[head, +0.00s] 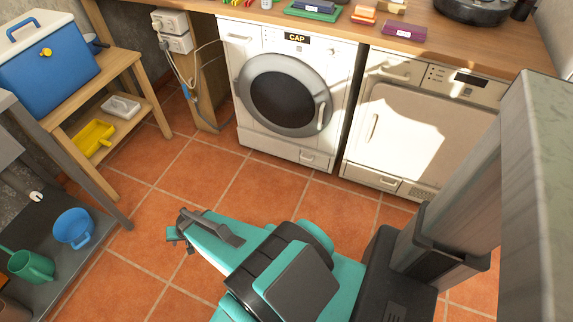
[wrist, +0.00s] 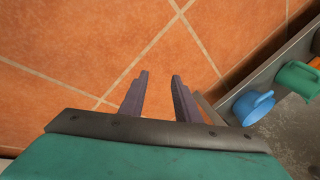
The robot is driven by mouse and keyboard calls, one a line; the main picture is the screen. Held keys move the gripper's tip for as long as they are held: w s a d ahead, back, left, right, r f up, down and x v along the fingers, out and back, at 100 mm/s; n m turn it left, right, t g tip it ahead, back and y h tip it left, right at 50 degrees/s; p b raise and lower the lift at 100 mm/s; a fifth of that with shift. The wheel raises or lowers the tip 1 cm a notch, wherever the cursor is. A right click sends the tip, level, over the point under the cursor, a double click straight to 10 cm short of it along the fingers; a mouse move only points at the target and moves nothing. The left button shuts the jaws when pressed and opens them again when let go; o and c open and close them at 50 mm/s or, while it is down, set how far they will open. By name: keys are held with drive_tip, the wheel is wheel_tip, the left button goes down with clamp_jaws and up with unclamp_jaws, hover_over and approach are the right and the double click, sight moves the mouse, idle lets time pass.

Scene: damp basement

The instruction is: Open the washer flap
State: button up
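The white washer (head: 238,80) stands under the wooden counter in the head view. Its round, dark-glass door (head: 283,98) is closed, with a handle at its right side. A low flap panel (head: 270,146) runs along its base, with a small recessed grip (head: 308,156) at the right; it looks shut. My gripper (head: 178,228) is above the tiled floor, in front of and left of the washer, well apart from it. In the wrist view my gripper (wrist: 157,80) has its two fingers apart, with only floor tiles between them. The washer is not in the wrist view.
A second white machine (head: 415,115) with a squarish door stands right of the washer. A wooden bench with a blue cooler (head: 50,70) is at the left. A grey shelf holds a blue mug (head: 74,228) and green mug (head: 32,266). The floor before the washer is clear.

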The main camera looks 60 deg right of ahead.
drive_tip(key=w+d+f+m+t+h+b, duration=0.25)
drive_tip(key=d+m+h+b, duration=0.35)
drive_tip(key=d, duration=1.1)
drive_tip(key=w+d+f+m+t+h+b, duration=0.1)
drive_tip(key=w+d+f+m+h+b, duration=0.45)
drive_tip(key=d, duration=1.15)
drive_tip(key=s+d+m+g+h+b, duration=0.2)
drive_tip(key=s+d+m+g+h, duration=0.3)
drive_tip(key=s+d+m, duration=0.75)
drive_tip(key=s+d+f+m+g+b, duration=0.1)
drive_tip(key=s+d+g, duration=0.3)
drive_tip(key=s, duration=0.4)
drive_tip(key=s+d+m+g+b, duration=0.2)
drive_tip(key=s+d+m+g, duration=0.2)
drive_tip(key=s+d, duration=0.2)
drive_tip(key=shift+s+d+f+y, duration=0.35)
drive_tip(key=shift+s+f, duration=0.05)
drive_tip(key=shift+s, duration=0.5)
drive_tip(key=shift+g, duration=0.25)
drive_tip(key=b+x, duration=0.3)
drive_tip(key=x, duration=1)
drive_tip(key=shift+d, duration=0.4)
drive_tip(key=shift+f, duration=0.1)
